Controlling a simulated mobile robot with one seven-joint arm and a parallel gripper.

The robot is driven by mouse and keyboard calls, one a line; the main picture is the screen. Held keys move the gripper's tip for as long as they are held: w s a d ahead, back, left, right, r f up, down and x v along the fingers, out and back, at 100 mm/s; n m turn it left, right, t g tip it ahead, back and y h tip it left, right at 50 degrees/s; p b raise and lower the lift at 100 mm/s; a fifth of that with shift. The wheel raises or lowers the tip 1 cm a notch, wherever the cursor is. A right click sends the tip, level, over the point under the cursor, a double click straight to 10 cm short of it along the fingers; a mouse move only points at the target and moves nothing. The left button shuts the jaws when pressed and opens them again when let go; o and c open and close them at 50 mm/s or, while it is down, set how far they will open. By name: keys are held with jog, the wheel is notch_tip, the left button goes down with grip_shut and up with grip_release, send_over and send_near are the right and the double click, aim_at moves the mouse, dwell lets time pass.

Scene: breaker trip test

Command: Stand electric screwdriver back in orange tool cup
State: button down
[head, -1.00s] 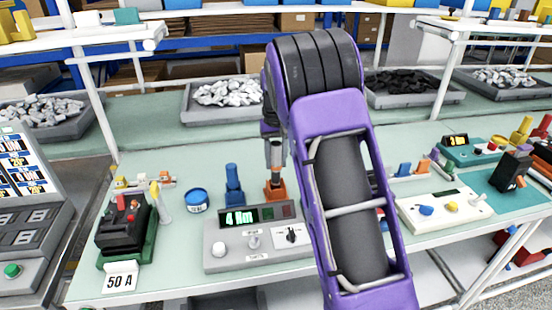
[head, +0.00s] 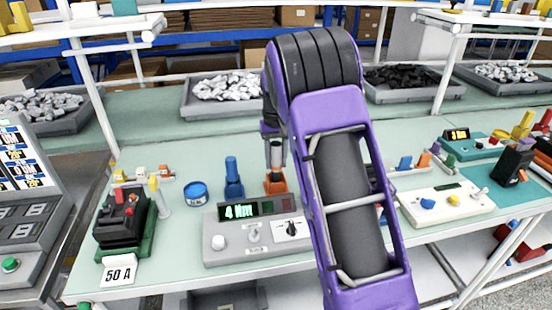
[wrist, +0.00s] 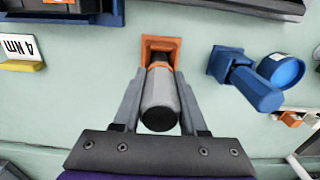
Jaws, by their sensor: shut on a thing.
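The electric screwdriver (wrist: 160,103) is grey with a dark end and an orange band. My gripper (wrist: 160,82) is shut on it, one finger on each side. The orange tool cup (wrist: 160,45) has a square base and stands on the bench just beyond the fingers in the wrist view. In the head view the cup (head: 275,184) lies directly below the screwdriver (head: 276,154), which is upright. The screwdriver's lower end meets the cup and appears to be inside it, but how deep is hidden. My purple arm covers the area to the right.
A blue holder (head: 234,180) stands close left of the cup, with a blue round tin (head: 196,193) beyond it. The grey tester (head: 255,232) reading 4 Nm lies in front. A black breaker (head: 122,218) sits on a green base at left. Bench between is clear.

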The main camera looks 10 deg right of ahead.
jog(key=shift+f+b, duration=0.55)
jog(key=shift+f, duration=0.5)
jog(key=shift+c, duration=1.9)
grip_release()
notch_tip(320, 180, up, 18)
jog(key=p, duration=0.2)
jog(key=shift+f, duration=0.2)
